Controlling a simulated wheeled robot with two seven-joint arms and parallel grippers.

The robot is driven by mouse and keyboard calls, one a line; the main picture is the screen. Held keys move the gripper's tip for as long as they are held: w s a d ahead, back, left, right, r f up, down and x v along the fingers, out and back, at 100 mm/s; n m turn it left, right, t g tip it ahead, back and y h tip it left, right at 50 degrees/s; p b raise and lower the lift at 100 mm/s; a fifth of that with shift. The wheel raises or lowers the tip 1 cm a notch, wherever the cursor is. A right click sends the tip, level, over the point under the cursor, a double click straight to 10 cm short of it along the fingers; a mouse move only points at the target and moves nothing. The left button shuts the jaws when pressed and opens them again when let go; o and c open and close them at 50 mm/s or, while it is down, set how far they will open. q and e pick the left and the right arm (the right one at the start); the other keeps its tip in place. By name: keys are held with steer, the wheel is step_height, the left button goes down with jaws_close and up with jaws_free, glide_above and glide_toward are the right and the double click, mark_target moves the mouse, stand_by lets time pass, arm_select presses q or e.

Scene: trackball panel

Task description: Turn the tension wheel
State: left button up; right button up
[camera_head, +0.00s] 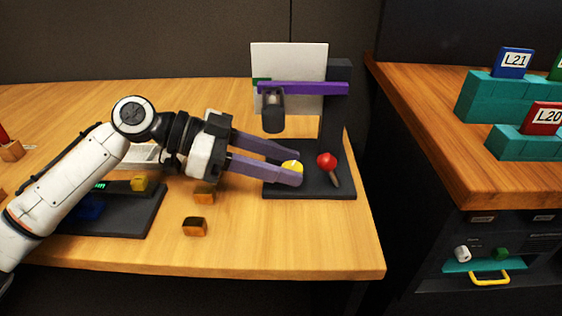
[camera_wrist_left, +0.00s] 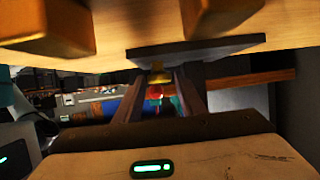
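A dark stand with a flat base (camera_head: 312,190) stands near the table's right end. On the base are a yellow rounded piece (camera_head: 292,166) and a red ball (camera_head: 326,159) with a short brown stem. I cannot tell for certain which part is the tension wheel. My left gripper (camera_head: 298,166) reaches in from the left, low over the base. Its two purple fingers are apart, with the yellow piece between them and partly hidden. In the left wrist view the yellow piece (camera_wrist_left: 158,77) shows between the finger ends, with space on both sides. My right gripper is not in view.
A purple bar (camera_head: 303,88) and a dark cylinder (camera_head: 273,110) overhang the base, before a white board (camera_head: 290,62). Small wooden blocks (camera_head: 195,226) lie in front. A dark panel (camera_head: 125,215) sits left under my arm. A second table (camera_head: 470,175) stands right.

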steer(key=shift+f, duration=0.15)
arm_select(q)
steer(key=shift+a+r, duration=0.15)
steer(key=shift+a, duration=0.1)
steer(key=p+v, duration=0.1)
steer(key=v, duration=0.8)
steer(key=shift+a+r, duration=0.1)
steer(key=shift+a, duration=0.3)
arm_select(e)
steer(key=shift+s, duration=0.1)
arm_select(q)
steer(key=shift+r, duration=0.1)
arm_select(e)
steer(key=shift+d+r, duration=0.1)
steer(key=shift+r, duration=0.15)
